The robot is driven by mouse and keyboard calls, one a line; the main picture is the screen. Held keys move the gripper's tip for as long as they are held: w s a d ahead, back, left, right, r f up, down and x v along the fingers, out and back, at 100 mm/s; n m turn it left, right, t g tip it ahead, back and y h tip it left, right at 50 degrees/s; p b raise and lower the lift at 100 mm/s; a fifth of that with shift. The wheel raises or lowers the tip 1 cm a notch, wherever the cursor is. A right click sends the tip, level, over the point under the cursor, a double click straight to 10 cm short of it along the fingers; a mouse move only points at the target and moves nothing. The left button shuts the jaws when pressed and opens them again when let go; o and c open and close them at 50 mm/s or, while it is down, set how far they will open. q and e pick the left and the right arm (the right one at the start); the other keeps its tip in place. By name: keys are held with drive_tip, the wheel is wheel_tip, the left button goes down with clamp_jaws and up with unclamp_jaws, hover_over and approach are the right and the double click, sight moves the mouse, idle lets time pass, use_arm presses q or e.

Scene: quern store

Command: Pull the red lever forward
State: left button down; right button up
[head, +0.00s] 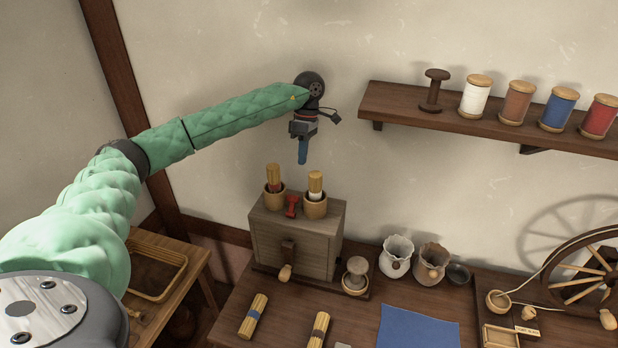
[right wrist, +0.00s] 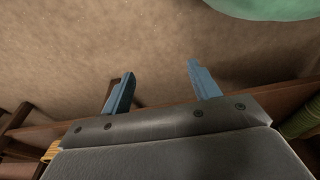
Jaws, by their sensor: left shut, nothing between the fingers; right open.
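The red lever (head: 292,205) is small and stands on top of a wooden box (head: 300,243), between two wooden cups. My left gripper (head: 303,161) hangs above the box with its blue fingers shut and pointing down. It is empty and apart from the lever, a little above and to the right of it in the head view. My right gripper (right wrist: 160,85) shows in the right wrist view with its two blue fingers spread apart and nothing between them. The right gripper is not visible in the head view.
Two cups on the box hold bundles (head: 316,184) close beside the lever. A shelf (head: 400,105) with several thread spools is on the wall at right. Pouches (head: 397,258), a blue cloth (head: 415,328) and a spinning wheel (head: 590,270) are on the table.

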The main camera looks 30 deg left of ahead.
use_arm(q)
drive_tip(key=p, duration=0.5)
approach(292, 206)
drive_tip(key=f, duration=0.1)
drive_tip(key=w+f, duration=0.2)
drive_tip(key=shift+w+d+f, duration=0.1)
drive_tip(key=shift+d+f, duration=0.2)
drive_tip(key=shift+f, duration=0.7)
use_arm(e)
drive_tip(key=s+d+f, duration=0.3)
drive_tip(key=s+f, duration=0.2)
drive_tip(key=s, duration=0.4)
drive_tip(key=shift+s, duration=0.4)
drive_tip(key=shift+s+d+f, duration=0.1)
drive_tip(key=shift+f, duration=0.05)
